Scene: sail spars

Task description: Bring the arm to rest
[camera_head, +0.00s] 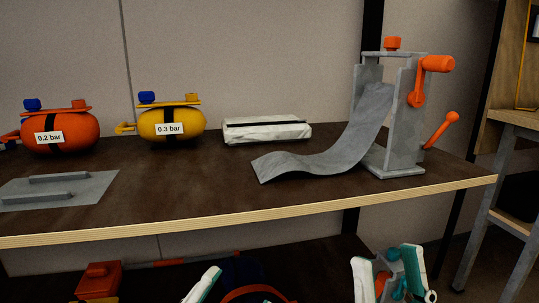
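My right gripper (389,272) shows at the bottom, right of centre, below the front edge of the upper shelf. Its two white and teal fingers stand apart with a gap between them, and I see nothing clamped in it. Grey, teal and orange parts show behind and between the fingers; I cannot tell what all of them belong to. Of my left gripper, one white and teal finger (203,284) shows at the bottom edge, left of centre. The rest of it is out of frame, so its opening is hidden.
The dark upper shelf (200,195) holds an orange 0.2 bar bag (80,131), a yellow 0.3 bar bag (190,124), a white bundle (266,130), a grey plate (98,187) and a grey roller stand (402,151) with a drooping sheet (300,165). An orange box (98,281) sits below.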

